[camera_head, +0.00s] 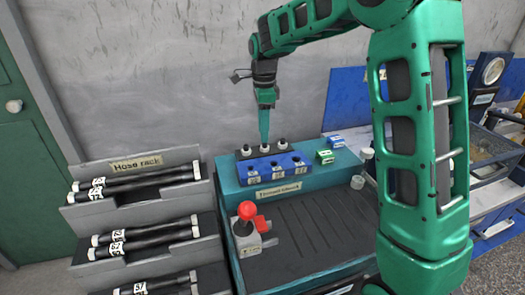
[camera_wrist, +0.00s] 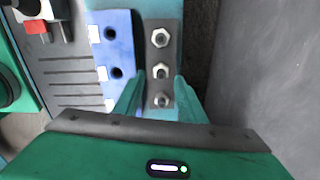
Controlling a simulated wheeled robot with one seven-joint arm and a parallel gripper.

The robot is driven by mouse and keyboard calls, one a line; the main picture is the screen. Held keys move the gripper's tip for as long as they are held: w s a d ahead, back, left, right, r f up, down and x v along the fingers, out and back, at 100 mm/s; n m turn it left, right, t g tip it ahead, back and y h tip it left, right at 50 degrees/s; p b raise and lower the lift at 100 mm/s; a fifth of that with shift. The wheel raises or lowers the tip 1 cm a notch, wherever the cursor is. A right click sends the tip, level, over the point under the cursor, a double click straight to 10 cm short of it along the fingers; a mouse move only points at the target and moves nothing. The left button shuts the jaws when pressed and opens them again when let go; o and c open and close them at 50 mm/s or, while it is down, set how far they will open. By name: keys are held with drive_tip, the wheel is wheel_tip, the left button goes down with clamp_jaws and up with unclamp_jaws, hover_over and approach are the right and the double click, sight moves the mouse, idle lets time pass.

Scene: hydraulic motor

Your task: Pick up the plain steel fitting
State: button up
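Three small fittings stand in a row on a dark strip (camera_wrist: 160,53) behind the blue block. In the wrist view the far fitting (camera_wrist: 161,38) looks silver, the middle one (camera_wrist: 161,71) slightly yellowish, and the near one (camera_wrist: 161,101) silver. I cannot tell surely which is the plain steel one. My gripper (camera_wrist: 160,76) is open, its two green fingertips on either side of the row, level with the middle fitting. In the head view my gripper (camera_head: 264,142) points down over the row, hiding part of the middle fitting. Whether the fingers touch anything is unclear.
The blue block (camera_head: 262,171) with labelled holes sits in front of the row on the teal bench (camera_head: 226,180). A red-knobbed device (camera_head: 247,228) stands in front. A grey wall is behind.

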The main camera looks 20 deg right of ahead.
sight(265, 149)
drive_tip(key=f, duration=0.4)
drive_tip(key=shift+w+d+f, duration=0.1)
drive_tip(key=shift+w+d, duration=0.1)
drive_tip(key=shift+d, duration=0.1)
clamp_jaws()
